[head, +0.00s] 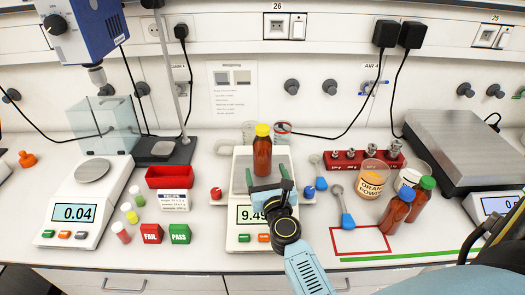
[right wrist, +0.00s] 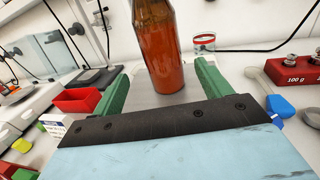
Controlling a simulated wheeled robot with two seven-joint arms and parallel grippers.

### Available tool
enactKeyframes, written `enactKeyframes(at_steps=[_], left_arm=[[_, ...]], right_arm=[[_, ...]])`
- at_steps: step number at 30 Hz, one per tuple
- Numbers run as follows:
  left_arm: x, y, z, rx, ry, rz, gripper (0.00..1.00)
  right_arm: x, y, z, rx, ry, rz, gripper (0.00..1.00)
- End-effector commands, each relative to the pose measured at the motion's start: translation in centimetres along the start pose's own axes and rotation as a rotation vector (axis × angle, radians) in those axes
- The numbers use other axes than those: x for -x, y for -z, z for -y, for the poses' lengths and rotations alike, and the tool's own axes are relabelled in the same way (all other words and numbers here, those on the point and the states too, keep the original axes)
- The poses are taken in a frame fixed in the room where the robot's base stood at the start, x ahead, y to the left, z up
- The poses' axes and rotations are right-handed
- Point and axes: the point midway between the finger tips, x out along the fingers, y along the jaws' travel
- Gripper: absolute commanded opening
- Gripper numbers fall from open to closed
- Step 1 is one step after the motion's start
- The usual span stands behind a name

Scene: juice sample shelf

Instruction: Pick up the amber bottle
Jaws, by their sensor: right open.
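An amber bottle with a yellow cap (head: 262,150) stands upright on the pan of the middle scale (head: 240,217). Its lower part also shows in the right wrist view (right wrist: 158,45). My right gripper (head: 268,179) is open and low in front of this bottle. In the right wrist view its two green fingers (right wrist: 161,72) point toward the bottle, one on each side, with gaps visible. The bottle's cap is outside that view. Two more amber bottles, one with a blue cap (head: 397,211) and one with a green cap (head: 420,199), stand to the right. My left gripper is not in view.
A red bin (head: 170,177) and FAIL and PASS blocks lie left of the middle scale. Blue-handled scoops (head: 346,218), a red weight rack (head: 345,166) and an orange powder jar (head: 373,182) stand to its right. A red-outlined square (head: 360,241) is on the bench.

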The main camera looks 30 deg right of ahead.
Motion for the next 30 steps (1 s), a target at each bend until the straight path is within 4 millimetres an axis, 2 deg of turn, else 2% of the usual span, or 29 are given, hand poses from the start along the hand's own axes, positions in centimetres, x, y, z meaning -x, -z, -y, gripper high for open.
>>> enactKeyframes(at_steps=[3,11,20,29,30], left_arm=[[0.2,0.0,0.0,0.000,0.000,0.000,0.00],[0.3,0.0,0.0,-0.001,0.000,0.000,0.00],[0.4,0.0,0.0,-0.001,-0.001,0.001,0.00],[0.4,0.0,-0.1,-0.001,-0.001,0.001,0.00],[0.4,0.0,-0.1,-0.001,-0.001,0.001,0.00]], right_arm=[[-2.1,-0.1,0.0,0.003,-0.001,0.001,0.77],[-4.0,-0.1,0.1,0.004,-0.001,0.001,0.77],[-8.2,-0.4,0.4,0.006,-0.002,0.002,0.77],[-8.7,-0.4,0.4,0.005,-0.002,0.001,0.77],[-8.7,-0.4,0.4,0.005,-0.002,0.001,0.74]])
